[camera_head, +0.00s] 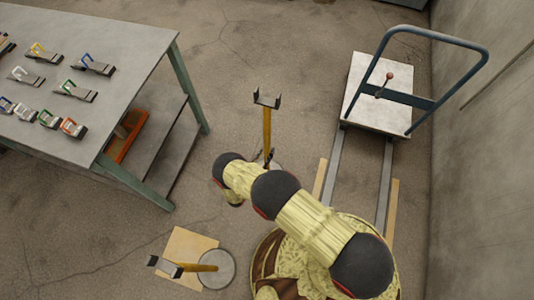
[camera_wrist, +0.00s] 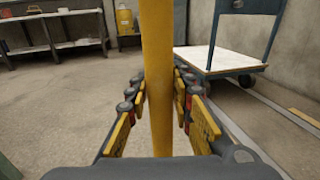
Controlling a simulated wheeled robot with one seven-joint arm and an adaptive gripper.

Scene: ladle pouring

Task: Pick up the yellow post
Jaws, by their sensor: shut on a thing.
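A yellow post (camera_head: 267,128) stands upright on the floor in the head view, with a dark forked bracket on its top. It also runs top to bottom through the middle of the wrist view (camera_wrist: 157,70). My gripper (camera_wrist: 162,112) has its yellow-padded fingers on both sides of the post and is shut on it. In the head view my arm hides the gripper and most of the post's lower part. A second yellow post (camera_head: 200,267) with a forked bracket shows at the bottom of the head view, on a round grey base.
A cart (camera_head: 382,90) with a blue handle stands at the upper right by the wall, above floor rails (camera_head: 383,190). A metal table (camera_head: 125,75) with several clamp-like items is at the left. Floor above the held post is clear.

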